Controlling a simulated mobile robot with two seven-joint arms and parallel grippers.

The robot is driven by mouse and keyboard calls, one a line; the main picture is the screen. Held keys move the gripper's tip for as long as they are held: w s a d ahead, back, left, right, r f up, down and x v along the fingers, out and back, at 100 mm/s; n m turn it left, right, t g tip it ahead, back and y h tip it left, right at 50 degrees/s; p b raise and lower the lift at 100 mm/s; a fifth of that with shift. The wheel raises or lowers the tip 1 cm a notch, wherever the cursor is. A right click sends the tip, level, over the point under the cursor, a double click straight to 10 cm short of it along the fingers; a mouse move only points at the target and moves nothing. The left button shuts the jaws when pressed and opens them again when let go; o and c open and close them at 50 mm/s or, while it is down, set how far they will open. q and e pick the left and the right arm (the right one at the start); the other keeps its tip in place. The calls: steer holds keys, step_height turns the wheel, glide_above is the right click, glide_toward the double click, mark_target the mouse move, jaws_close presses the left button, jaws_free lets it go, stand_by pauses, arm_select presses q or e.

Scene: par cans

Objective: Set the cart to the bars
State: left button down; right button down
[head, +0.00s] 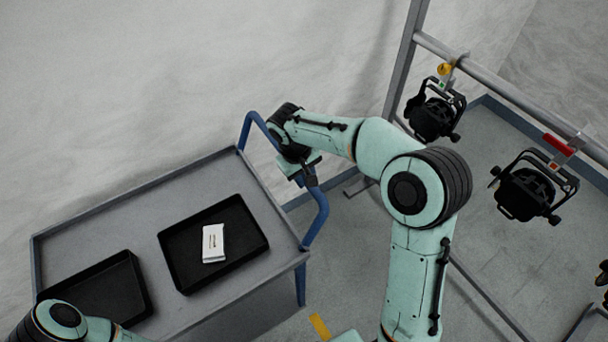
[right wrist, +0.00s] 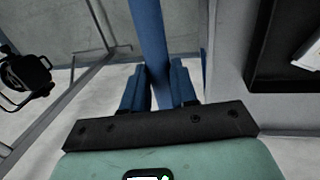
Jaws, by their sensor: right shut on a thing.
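The grey cart (head: 122,212) stands at the left in the head view, with a blue handle (head: 322,212) on its right end. My right arm reaches over to that handle, and my right gripper (head: 309,175) is shut on it. In the right wrist view the blue handle bar (right wrist: 149,38) runs between the two fingers of the gripper (right wrist: 160,88). The grey bars (head: 500,84) cross the right side, apart from the cart. Two black par cans hang there: one (head: 433,117) under a yellow clamp, one (head: 524,194) under a red clamp.
Two black trays lie on the cart; the right tray (head: 178,250) holds a white card (head: 213,243), the left tray (head: 108,291) looks empty. A blue-grey floor edge (head: 515,118) runs behind the bars. Bare floor lies between cart and bars.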

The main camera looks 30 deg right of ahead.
steer(key=c, duration=0.9)
jaws_free()
arm_select(q)
steer(key=shift+w+r+p, duration=0.85)
steer(key=shift+w+r, duration=0.25)
steer(key=shift+w, duration=0.1)
arm_select(e)
step_height(320, 180, up, 13)
steer(key=a, duration=0.2)
steer(key=shift+a, duration=0.25)
steer(key=shift+s, duration=0.15)
